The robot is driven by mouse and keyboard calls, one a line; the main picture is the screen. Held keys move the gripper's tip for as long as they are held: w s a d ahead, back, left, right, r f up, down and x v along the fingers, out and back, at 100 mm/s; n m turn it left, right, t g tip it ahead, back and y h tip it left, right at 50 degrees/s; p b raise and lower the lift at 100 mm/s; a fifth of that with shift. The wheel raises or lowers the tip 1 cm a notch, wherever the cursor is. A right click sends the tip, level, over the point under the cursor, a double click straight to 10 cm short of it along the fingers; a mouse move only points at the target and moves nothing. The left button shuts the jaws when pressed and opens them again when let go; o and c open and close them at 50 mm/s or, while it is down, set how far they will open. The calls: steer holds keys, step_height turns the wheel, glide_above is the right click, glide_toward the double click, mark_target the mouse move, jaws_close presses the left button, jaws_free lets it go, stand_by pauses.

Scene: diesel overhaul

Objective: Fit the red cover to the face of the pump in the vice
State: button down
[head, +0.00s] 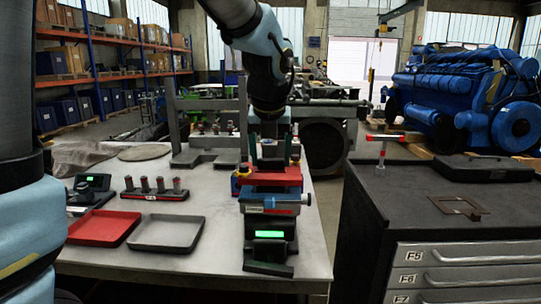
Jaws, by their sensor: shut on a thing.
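My gripper (269,150) points straight down over the vice at the right end of the grey table. It is shut on a part at its fingertips, which I take to be the red cover (283,177). This red shape shows just below the fingers, above the front of the vice. The vice (270,217) is dark, with a blue screw bar across its front and a lit green display low down. The pump in it is mostly hidden behind the red shape and the vice front. I cannot tell whether the cover touches the pump face.
A red tray (104,228) and a grey tray (167,233) lie empty at left. A rack of several small cylinders (155,190) stands behind them. A grey stand (207,140) rises close left of my arm. A dark drawer cabinet (440,215) stands right, across a gap.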

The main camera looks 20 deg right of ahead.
mark_target(271, 167)
steer(key=shift+f, duration=0.65)
steer(key=shift+p, duration=0.6)
steer(key=shift+f+b, duration=0.45)
steer(key=shift+f, duration=0.45)
stand_by(0.7)
stand_by(0.4)
jaws_free()
steer(key=b+v, duration=0.1)
steer(key=v, duration=1)
